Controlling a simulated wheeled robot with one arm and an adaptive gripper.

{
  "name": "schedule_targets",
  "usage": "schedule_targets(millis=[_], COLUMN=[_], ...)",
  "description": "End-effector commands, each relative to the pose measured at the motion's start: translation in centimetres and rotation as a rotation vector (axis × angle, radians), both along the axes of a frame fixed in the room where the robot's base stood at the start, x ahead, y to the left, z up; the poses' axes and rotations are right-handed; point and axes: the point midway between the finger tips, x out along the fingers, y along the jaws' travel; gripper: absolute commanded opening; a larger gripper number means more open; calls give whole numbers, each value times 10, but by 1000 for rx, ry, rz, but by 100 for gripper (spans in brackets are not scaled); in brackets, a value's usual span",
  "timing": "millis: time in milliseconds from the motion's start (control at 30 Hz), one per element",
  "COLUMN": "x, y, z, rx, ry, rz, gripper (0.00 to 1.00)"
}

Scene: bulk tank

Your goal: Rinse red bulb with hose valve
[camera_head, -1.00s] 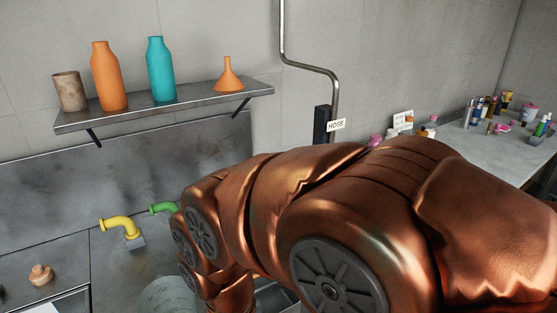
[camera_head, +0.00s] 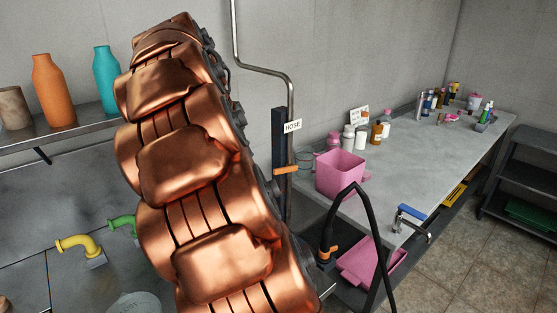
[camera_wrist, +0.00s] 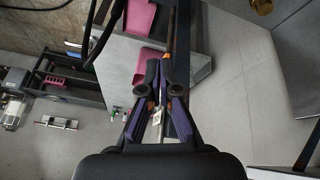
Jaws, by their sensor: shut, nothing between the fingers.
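No red bulb shows clearly in either view. In the head view a dark upright post (camera_head: 279,140) with a white HOSE sign (camera_head: 292,126) stands by the wall. An orange lever (camera_head: 286,169) sticks out from it, which looks like the hose valve. A black hose (camera_head: 352,196) with an orange band arches up in front of the bench. My gripper (camera_wrist: 159,64) is in the middle of the wrist view, its fingers together and empty. A small white tag (camera_wrist: 156,124) shows between its links. My arm hides my gripper in the head view.
A pink bin (camera_head: 340,174) and several bottles stand on the grey bench (camera_head: 415,160). Yellow (camera_head: 78,243) and green (camera_head: 122,222) taps are at left, under a shelf (camera_head: 80,125) of bottles.

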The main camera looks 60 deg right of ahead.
Motion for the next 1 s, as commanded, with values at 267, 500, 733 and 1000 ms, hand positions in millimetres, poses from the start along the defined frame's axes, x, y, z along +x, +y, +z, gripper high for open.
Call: schedule_targets(millis=[267,500,733,1000], x=[10,12,9,3], y=[-82,-106,-114,-133], z=[24,28,16,-16], rx=[-117,-150,-151,-150], ry=[-76,-105,-103,-101], rz=[-243,-312,-317,-317], gripper=[0,0,0,0])
